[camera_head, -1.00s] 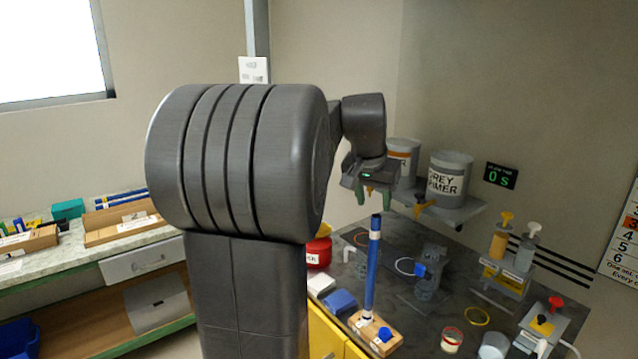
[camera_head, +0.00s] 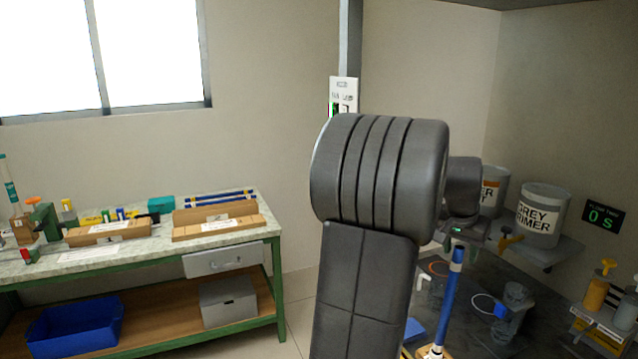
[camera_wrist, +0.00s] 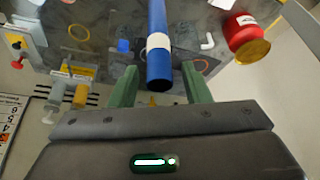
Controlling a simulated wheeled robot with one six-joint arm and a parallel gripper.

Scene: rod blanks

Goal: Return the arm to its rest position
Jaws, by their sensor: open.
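My arm stands folded in the head view, and my gripper (camera_head: 468,238) shows only partly behind it. In the wrist view my gripper (camera_wrist: 160,88) is open, with its two green fingers apart. A blue rod (camera_head: 449,298) stands upright on the dark bench, its foot in a small wooden block (camera_head: 432,352) at the bottom edge of the picture. In the wrist view the rod (camera_wrist: 157,20), with a white band, shows between the fingers. Its end appears free of both fingers; its exact depth relative to the fingertips is unclear.
Grey primer (camera_head: 543,215) and another tin stand on a shelf at right. Pump bottles (camera_head: 597,290) and a clamp (camera_head: 512,300) are close by. At left, a workbench (camera_head: 150,250) holds wooden trays, with a blue bin (camera_head: 75,322) below. Floor shows between the benches.

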